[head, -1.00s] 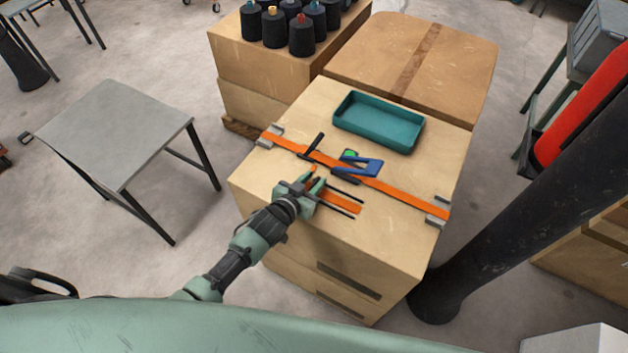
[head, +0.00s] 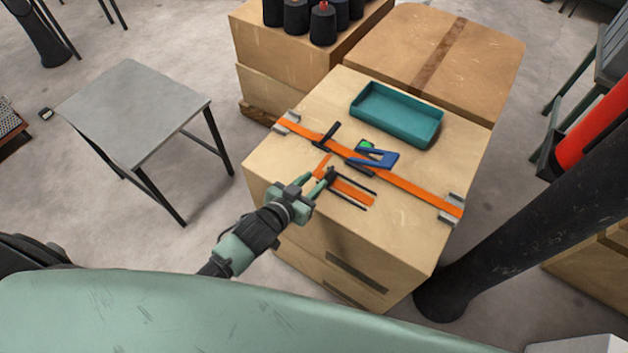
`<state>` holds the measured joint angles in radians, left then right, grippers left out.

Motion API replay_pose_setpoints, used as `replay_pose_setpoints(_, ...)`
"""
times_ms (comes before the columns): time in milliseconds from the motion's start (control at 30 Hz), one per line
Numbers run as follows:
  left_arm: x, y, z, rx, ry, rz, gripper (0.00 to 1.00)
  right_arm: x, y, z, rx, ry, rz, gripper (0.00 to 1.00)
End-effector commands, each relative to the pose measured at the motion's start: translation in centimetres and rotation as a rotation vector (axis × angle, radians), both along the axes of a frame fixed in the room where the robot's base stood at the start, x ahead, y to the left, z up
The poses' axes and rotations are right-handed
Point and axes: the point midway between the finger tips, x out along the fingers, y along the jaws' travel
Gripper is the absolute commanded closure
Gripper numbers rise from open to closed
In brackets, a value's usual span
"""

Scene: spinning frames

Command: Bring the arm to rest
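My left gripper (head: 324,177) hangs over the near left part of the top of a cardboard box (head: 280,167). Its two fingers stand apart, with a narrow gap between them, and I see nothing held. An orange strip (head: 350,191) between two dark bars lies just right of the fingertips. A small orange piece shows beside the fingers; I cannot tell whether they touch it. My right gripper is not in view.
An orange strap (head: 405,184) crosses the box top, with a blue clamp-like tool (head: 378,159) on it. A teal tray (head: 397,115) lies behind. A grey table (head: 135,105) stands left; a black post (head: 500,225) rises right. Floor shows between table and box.

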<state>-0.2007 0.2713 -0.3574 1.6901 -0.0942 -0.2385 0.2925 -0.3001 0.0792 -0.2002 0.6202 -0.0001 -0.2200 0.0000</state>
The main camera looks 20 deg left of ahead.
Motion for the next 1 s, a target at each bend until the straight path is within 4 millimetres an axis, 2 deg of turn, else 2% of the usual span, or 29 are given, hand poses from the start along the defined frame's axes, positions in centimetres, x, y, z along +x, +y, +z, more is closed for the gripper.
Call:
replay_pose_setpoints(333,-0.1,0.0,0.0,0.002,0.007,0.003,0.69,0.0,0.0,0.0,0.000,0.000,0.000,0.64)
replay_pose_setpoints(467,-1.5,0.6,0.1,0.026,0.076,0.036,0.69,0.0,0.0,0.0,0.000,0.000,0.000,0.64)
replay_pose_setpoints(567,-4.1,1.6,0.4,0.063,0.196,0.083,0.69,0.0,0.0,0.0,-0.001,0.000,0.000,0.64)
replay_pose_setpoints(700,-9.0,3.5,1.1,0.124,0.387,0.131,0.69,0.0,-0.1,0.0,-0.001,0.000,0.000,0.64)
replay_pose_setpoints(800,-12.0,4.5,1.7,0.153,0.490,0.146,0.69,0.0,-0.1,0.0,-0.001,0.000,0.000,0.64)
replay_pose_setpoints(1000,-16.9,5.8,3.0,0.192,0.646,0.157,0.69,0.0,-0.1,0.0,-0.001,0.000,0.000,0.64)
